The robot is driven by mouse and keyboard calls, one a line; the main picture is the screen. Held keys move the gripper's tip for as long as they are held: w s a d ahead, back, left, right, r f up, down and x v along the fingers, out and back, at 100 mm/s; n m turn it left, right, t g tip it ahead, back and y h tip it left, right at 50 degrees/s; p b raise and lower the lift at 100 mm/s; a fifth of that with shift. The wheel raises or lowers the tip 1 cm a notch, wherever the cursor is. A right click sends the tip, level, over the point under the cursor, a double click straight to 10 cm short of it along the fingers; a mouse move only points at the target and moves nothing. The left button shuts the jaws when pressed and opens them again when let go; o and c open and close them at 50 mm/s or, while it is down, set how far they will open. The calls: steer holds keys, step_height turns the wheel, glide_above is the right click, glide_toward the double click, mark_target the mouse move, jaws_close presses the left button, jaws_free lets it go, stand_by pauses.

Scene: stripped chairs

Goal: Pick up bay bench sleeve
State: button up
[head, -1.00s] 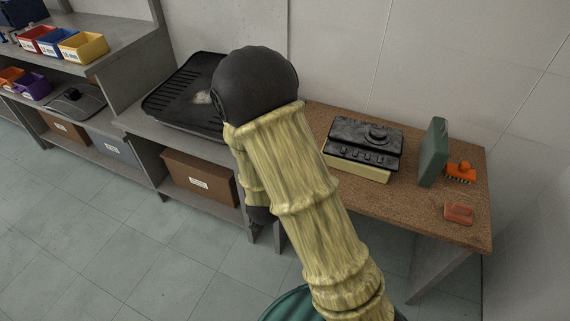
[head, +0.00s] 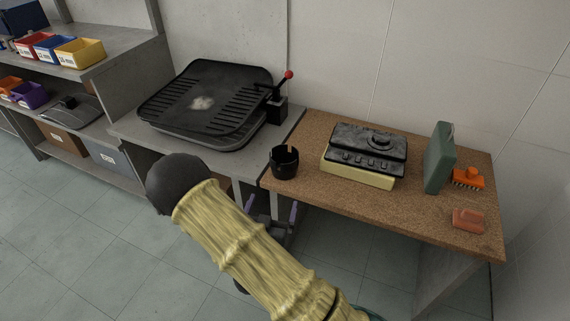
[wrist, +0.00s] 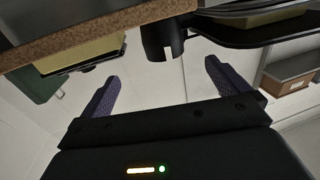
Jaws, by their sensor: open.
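The sleeve, a black open-topped cylinder with a notch in its rim (head: 285,163), stands upright at the front left corner of the cork-topped bench (head: 420,222). In the wrist view, which looks upside down, the sleeve (wrist: 160,42) shows ahead, between the lines of my fingers. My gripper (head: 272,204) is partly hidden behind my arm in the head view, near the bench's front left edge. The wrist view shows its two purple fingers (wrist: 163,70) spread apart, with nothing between them and clear of the sleeve.
A black tray-like grill (head: 195,138) with a red-knobbed lever (head: 288,75) stands on the grey counter left of the sleeve. A cream box with a black control top (head: 360,175) is to its right. A green block (head: 438,158), orange brush (head: 468,178) and pinkish block (head: 469,219) lie farther right.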

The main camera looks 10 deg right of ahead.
mark_target(283, 173)
steer(key=x, duration=1.1)
steer(key=shift+d, duration=0.1)
steer(key=shift+w+d, duration=0.15)
steer(key=shift+w, duration=0.25)
steer(key=shift+a+b+x, duration=0.2)
steer(key=shift+b+x, duration=0.35)
steer(key=shift+x, duration=2)
steer(key=shift+w, duration=0.1)
steer(key=c, duration=0.9)
